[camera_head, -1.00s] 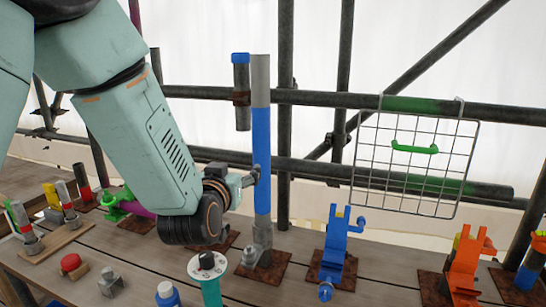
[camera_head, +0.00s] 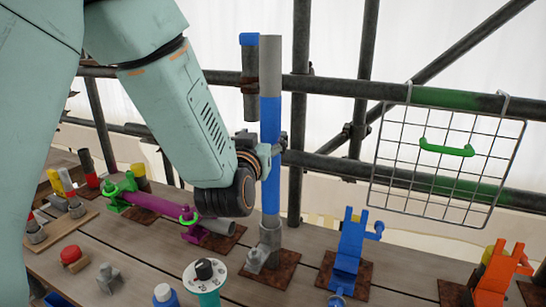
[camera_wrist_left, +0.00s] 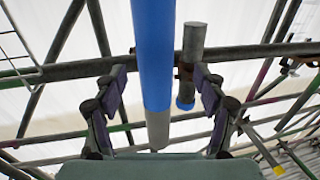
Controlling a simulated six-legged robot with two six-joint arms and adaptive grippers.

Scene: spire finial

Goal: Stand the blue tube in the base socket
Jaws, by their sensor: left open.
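The blue tube (camera_head: 271,170) stands upright, with a grey upper end (camera_head: 270,65). Its lower end meets the grey base socket (camera_head: 270,237) on a rusty plate; how deep it sits cannot be seen. My left gripper (camera_head: 271,148) is open at the tube's middle, with a finger on each side. In the left wrist view, the tube (camera_wrist_left: 153,55) runs between the two spread fingers of the left gripper (camera_wrist_left: 160,95), with gaps on both sides. My right gripper is not in view.
A grey cylinder with a blue cap (camera_head: 250,80) is fixed beside the tube's top. A wire rack (camera_head: 445,165) hangs at right. A blue clamp (camera_head: 348,250) and a teal post with a dial (camera_head: 205,275) stand nearby. A purple bar (camera_head: 155,203) lies left.

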